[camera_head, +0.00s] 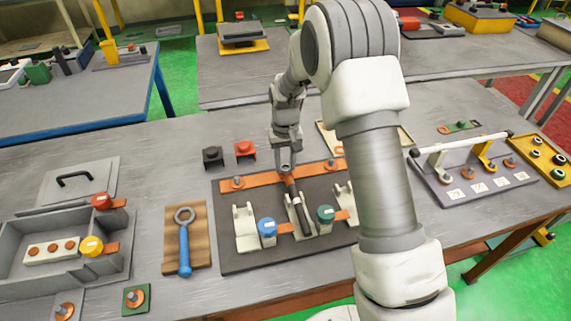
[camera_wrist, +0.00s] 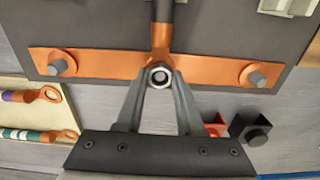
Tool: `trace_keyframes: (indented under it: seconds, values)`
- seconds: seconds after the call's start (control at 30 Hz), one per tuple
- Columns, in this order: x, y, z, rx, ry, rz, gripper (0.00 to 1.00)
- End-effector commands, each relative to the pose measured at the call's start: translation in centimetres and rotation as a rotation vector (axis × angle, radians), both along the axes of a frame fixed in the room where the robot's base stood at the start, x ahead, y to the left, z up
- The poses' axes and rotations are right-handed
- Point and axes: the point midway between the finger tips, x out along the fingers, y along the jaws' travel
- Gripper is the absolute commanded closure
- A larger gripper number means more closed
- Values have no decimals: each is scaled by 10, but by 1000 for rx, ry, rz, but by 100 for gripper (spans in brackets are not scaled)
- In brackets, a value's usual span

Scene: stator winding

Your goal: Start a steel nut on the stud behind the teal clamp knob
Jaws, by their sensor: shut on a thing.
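My gripper (camera_wrist: 160,80) is shut on a small steel nut (camera_wrist: 160,76), which shows a grey centre. In the wrist view the nut lies over the copper lug (camera_wrist: 161,45) at the middle of the copper bar (camera_wrist: 110,65). Whether it is on a stud or just above one, I cannot tell. Bare studs stand at the bar's left (camera_wrist: 58,66) and right (camera_wrist: 257,78). In the head view my gripper (camera_head: 286,171) points down at the bar (camera_head: 258,179), behind the teal clamp knob (camera_head: 325,214) and the blue knob (camera_head: 267,226). A dark rod (camera_head: 299,210) runs forward from the lug.
White brackets (camera_head: 245,228) stand on the dark board (camera_head: 235,260). Black (camera_head: 212,156) and red (camera_head: 245,150) blocks sit behind it. A blue-handled ring spanner (camera_head: 184,245) lies left, beside a grey tray (camera_head: 30,265). A rack with a white rail (camera_head: 470,143) stands right.

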Motion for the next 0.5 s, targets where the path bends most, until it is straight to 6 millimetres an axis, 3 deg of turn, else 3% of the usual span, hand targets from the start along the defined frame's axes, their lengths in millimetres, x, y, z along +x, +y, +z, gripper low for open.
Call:
trace_keyframes:
  seconds: [0.17,0.2,0.4,0.5]
  values:
    - [-3,-1,-4,-2,10,-5,100]
    - [-3,-1,-4,-2,10,-5,62]
    - [-2,0,-2,-1,6,-3,28]
    - [-2,0,-2,-1,5,-2,28]
